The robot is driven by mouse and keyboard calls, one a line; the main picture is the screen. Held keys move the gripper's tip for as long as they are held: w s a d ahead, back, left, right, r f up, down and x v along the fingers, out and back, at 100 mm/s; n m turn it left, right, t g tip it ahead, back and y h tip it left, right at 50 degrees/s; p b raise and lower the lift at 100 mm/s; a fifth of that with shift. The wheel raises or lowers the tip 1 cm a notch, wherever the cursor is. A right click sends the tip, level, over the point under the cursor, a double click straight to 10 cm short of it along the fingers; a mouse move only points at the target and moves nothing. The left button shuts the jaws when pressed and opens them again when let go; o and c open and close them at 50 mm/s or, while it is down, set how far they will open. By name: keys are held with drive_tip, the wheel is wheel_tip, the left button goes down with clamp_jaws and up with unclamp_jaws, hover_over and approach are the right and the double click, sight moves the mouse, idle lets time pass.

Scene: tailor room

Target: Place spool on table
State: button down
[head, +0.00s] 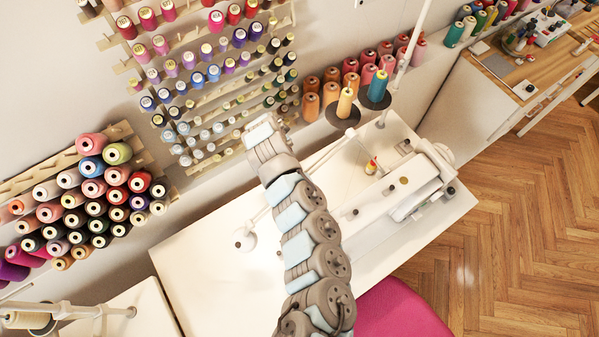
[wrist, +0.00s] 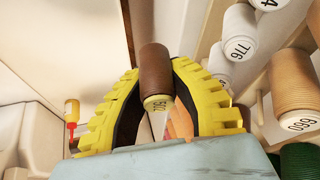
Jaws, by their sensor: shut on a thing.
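My gripper (wrist: 155,75) shows in the wrist view with its yellow ribbed fingers closed around a brown thread spool (wrist: 156,68). The spool's pale end, marked with a number, faces the camera. In the head view my arm reaches up to the thread rack on the wall; the fingers and the held spool cannot be made out there. The white sewing table (head: 205,285) lies below and around my arm, with a wide bare area at its left. A white sewing machine (head: 415,185) stands on its right part.
Wall racks of spools (head: 190,75) rise close to my gripper; several spools (wrist: 296,95) stand at the right in the wrist view. A thread stand holds yellow (head: 345,103) and teal (head: 378,87) cones. A small bottle (head: 371,166) stands by the machine. A pink seat (head: 400,312) is in front.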

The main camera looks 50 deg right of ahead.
drive_tip(key=shift+w+a+r, duration=0.1)
drive_tip(key=shift+w+a, duration=0.05)
drive_tip(key=shift+w, duration=0.05)
drive_tip(key=shift+w+d+r+m+g+p, duration=0.1)
drive_tip(key=shift+d+r+m+g+p, duration=0.3)
drive_tip(key=shift+d+r, duration=0.65)
drive_tip(key=shift+s+d+f+g, duration=0.1)
drive_tip(key=shift+s+d+g, duration=0.1)
drive_tip(key=shift+s+g, duration=0.1)
